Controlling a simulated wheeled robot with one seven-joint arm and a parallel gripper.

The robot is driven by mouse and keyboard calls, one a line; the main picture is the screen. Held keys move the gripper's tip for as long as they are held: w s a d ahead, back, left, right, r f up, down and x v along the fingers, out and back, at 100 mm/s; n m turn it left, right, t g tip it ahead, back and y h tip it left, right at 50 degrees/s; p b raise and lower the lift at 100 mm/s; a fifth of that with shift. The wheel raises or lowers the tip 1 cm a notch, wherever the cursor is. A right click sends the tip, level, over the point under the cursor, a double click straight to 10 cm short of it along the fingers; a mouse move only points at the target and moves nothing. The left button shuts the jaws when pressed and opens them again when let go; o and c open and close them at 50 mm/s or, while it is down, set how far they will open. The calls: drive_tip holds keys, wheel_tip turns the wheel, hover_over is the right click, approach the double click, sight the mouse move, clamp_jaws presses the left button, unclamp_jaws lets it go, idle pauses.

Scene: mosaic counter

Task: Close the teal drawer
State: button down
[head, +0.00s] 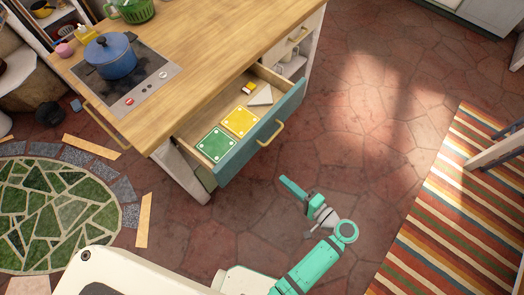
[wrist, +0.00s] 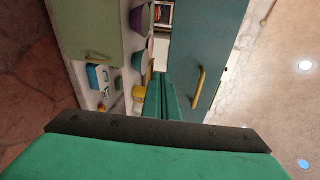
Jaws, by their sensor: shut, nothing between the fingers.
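The teal drawer (head: 240,150) stands pulled out from the wooden counter in the head view, its inside showing from above. Its front has a brass handle (head: 271,134). Inside lie a green square (head: 216,145), a yellow square (head: 240,121), a pale triangular piece (head: 261,96) and a small yellow-and-dark item (head: 248,88). My gripper (head: 283,181) is shut and empty, in front of the drawer front and apart from it in the picture. In the wrist view the shut fingers (wrist: 163,92) show beside a teal front (wrist: 210,45) with a brass handle (wrist: 198,88).
Open shelves with bowls (wrist: 137,20) show in the wrist view. A striped rug (head: 450,210) lies at right.

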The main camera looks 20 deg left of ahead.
wheel_tip(320, 180, up, 5)
drive_tip(key=w+d+n+g+y, duration=0.1)
drive_tip(key=n+y, duration=0.1)
drive_tip(key=y, duration=0.1)
approach(254, 146)
drive_tip(key=x, duration=0.6)
drive_tip(key=shift+w+a, duration=0.1)
drive_tip(key=shift+a, duration=0.05)
